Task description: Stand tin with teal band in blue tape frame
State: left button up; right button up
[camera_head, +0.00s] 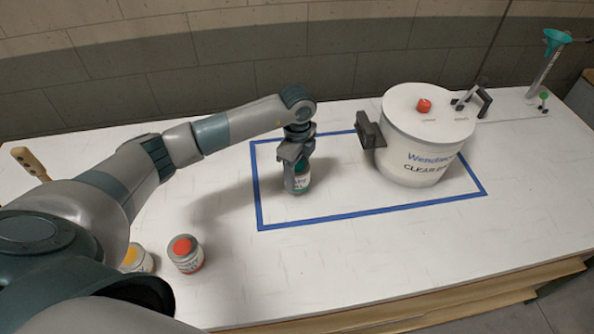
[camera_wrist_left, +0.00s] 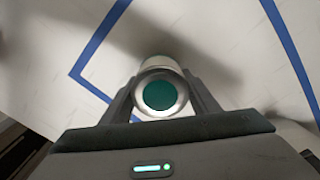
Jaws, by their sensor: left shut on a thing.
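The tin with the teal band (camera_head: 301,183) is upright in my left gripper (camera_head: 296,172), inside the left part of the blue tape frame (camera_head: 258,200). The left gripper is shut on it from above. In the left wrist view the tin's teal lid (camera_wrist_left: 160,95) shows between the two fingers (camera_wrist_left: 160,100), with blue tape lines (camera_wrist_left: 97,45) around it. I cannot tell whether the tin's base touches the table. My right gripper is not in view.
A large white pot (camera_head: 415,140) with a red knob stands in the right part of the frame. A red-lidded tin (camera_head: 186,254) and a yellow-lidded tin (camera_head: 137,259) stand at the front left. A teal funnel stand (camera_head: 546,65) is at the back right. The table's front right is clear.

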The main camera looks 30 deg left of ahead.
pick_arm(q)
jog(key=shift+f, duration=0.45)
jog(key=shift+f, duration=0.2)
jog(key=o, duration=1.2)
jog(key=shift+c, duration=0.2)
jog(key=shift+r, duration=0.15)
jog(key=shift+r, duration=0.1)
